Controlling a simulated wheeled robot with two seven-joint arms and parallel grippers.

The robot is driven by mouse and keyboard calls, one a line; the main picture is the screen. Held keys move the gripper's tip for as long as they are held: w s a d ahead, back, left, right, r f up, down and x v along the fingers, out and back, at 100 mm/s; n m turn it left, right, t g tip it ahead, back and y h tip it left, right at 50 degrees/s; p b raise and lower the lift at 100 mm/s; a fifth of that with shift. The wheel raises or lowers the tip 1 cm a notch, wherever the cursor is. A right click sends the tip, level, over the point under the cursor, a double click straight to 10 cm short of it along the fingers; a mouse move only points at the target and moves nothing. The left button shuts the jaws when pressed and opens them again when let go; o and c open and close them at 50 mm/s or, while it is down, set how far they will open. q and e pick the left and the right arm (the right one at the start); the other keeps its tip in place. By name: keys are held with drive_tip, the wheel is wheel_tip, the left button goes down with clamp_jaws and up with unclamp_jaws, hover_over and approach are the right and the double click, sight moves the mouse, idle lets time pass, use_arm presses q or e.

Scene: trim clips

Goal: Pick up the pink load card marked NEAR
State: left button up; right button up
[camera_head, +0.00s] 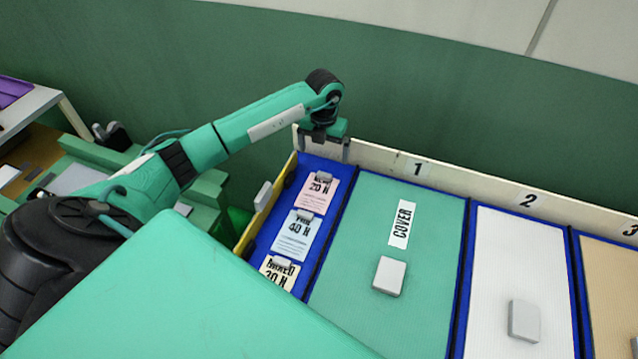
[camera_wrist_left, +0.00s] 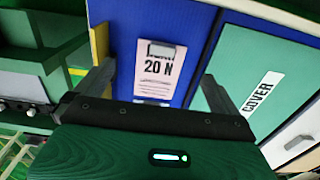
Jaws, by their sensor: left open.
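The pink load card (camera_head: 317,193) lies at the far end of the blue strip, with a grey clip at its top. It reads 20 N; I cannot make out the word NEAR on it. It also shows in the left wrist view (camera_wrist_left: 157,88), between the two fingers. My left gripper (camera_head: 323,146) is open and empty, above the far end of the strip, just beyond the card in the head view. It appears apart from the card. My right gripper is not in view.
A light blue 40 N card (camera_head: 293,236) and a cream 30 N card (camera_head: 279,272) lie nearer on the same strip. A yellow edge (camera_head: 249,236) borders it on the left. Numbered panels stand to the right; a COVER label (camera_head: 402,223) and grey block (camera_head: 389,276) lie on the green one.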

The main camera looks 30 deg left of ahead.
sight(324, 175)
use_arm(q)
wheel_tip(324, 175, down, 3)
drive_tip(key=shift+w+f+b, duration=0.1)
drive_tip(key=shift+f+b, duration=0.1)
drive_tip(key=shift+b, duration=0.45)
drive_tip(key=f+b, duration=0.1)
drive_tip(key=f, duration=0.2)
drive_tip(key=f+b, duration=0.1)
drive_tip(key=shift+s+d+f+b, duration=0.35)
drive_tip(key=shift+f, duration=0.45)
drive_tip(key=shift+r, duration=0.1)
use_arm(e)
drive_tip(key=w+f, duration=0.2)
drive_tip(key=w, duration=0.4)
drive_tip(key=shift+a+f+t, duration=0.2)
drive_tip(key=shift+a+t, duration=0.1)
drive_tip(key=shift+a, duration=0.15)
use_arm(q)
drive_tip(key=shift+c, duration=0.4)
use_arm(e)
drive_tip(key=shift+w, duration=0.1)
use_arm(q)
drive_tip(key=c, duration=0.8)
drive_tip(key=shift+a+r, duration=0.1)
